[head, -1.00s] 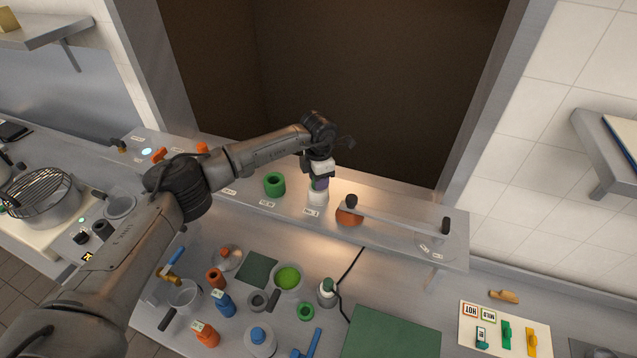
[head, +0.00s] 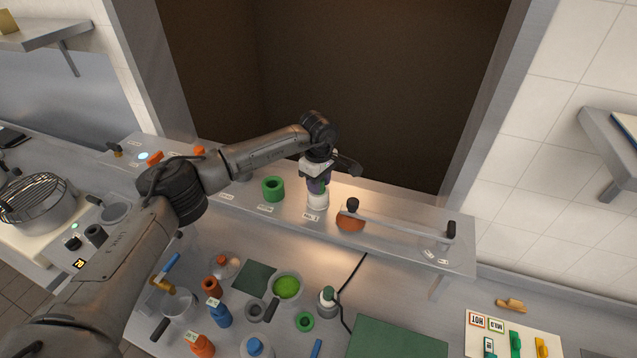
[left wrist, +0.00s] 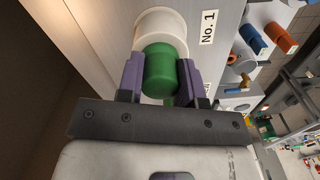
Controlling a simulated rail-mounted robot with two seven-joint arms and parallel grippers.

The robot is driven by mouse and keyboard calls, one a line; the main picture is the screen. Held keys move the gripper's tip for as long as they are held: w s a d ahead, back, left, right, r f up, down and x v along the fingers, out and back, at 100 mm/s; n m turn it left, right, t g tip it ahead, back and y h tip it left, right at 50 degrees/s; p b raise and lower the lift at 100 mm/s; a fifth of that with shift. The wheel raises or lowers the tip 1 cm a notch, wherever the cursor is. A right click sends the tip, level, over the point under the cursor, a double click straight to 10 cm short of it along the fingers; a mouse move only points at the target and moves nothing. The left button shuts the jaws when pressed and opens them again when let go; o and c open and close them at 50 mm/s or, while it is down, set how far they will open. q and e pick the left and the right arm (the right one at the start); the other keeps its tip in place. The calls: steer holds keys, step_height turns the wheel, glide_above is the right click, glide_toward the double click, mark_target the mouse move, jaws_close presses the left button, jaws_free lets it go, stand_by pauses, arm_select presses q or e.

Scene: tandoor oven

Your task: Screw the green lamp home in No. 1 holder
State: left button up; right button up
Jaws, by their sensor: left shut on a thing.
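The green lamp (left wrist: 160,68) shows in the left wrist view between the two purple fingers of my left gripper (left wrist: 162,75). The gripper is shut on it. The lamp's far end is at the mouth of the white No. 1 holder (left wrist: 150,24), beside the "No. 1" label. How deep the lamp sits in the holder is hidden. In the head view my left gripper (head: 317,184) points down over the white holder (head: 317,201) on the raised shelf, with a bit of green showing beside the fingers. My right gripper does not show.
A green ring-shaped holder (head: 273,189) stands left of the white one on the shelf. An orange-brown half-round piece (head: 350,222) and a long-handled bar lie to the right. The lower counter holds several bottles, a bowl of green stuff (head: 286,287) and a dark green mat (head: 398,339).

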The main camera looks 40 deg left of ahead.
arm_select(q)
steer(key=o, duration=1.2)
steer(key=shift+c, duration=0.2)
steer(key=shift+r, duration=0.55)
step_height(320, 180, up, 13)
steer(key=b, duration=0.3)
steer(key=shift+f, duration=0.1)
